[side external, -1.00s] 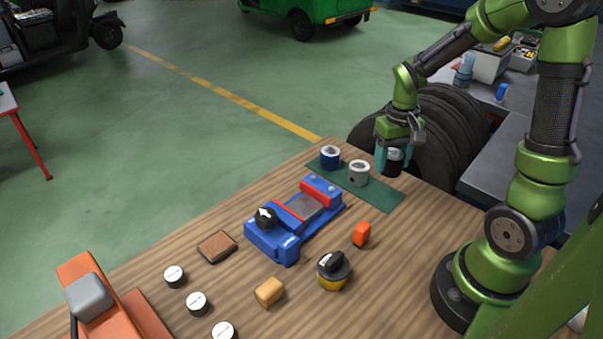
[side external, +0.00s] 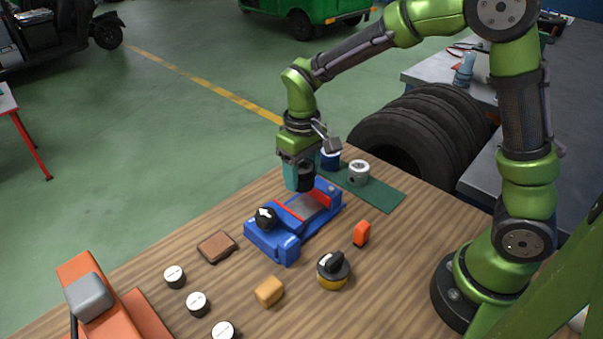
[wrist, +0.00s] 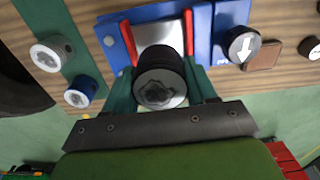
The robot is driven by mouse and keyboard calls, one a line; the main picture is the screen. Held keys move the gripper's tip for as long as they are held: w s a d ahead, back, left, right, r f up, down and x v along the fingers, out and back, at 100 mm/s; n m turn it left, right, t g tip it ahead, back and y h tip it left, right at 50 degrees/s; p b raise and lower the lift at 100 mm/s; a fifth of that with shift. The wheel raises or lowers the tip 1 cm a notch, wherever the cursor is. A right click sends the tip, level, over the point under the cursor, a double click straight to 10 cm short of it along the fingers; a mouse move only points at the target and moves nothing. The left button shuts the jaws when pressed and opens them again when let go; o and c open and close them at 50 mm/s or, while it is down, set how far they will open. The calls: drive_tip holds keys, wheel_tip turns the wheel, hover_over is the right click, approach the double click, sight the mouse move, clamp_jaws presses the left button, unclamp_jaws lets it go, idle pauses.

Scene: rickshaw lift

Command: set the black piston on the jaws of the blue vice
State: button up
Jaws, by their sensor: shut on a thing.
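The black piston (side external: 306,178) is held between the teal fingers of my gripper (side external: 297,176). In the wrist view the piston (wrist: 160,86) shows its round end between the two fingers (wrist: 162,92). The blue vice (side external: 290,241) stands on the wooden table, with red-edged jaws and a grey plate between them. In the wrist view the vice (wrist: 199,22) lies just beyond the piston, which overlaps its jaws. In the side view the piston is at the vice's far end. I cannot tell its exact height above the jaws.
A blue piston (side external: 330,158) and a silver piston (side external: 358,173) stand on the green mat (side external: 386,196). A black knob with a white arrow (side external: 265,217) is on the vice. An orange block (side external: 361,233), a yellow-black knob (side external: 333,271) and a brown pad (side external: 216,246) lie around it.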

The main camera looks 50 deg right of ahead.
sight(303, 207)
drive_tip(key=shift+f, duration=3)
drive_tip(key=shift+f, duration=0.4)
drive_tip(key=o, duration=1.2)
drive_tip(key=shift+c, duration=0.2)
drive_tip(key=shift+d, duration=0.1)
drive_tip(key=shift+c, duration=1.3)
drive_tip(key=shift+o, duration=0.4)
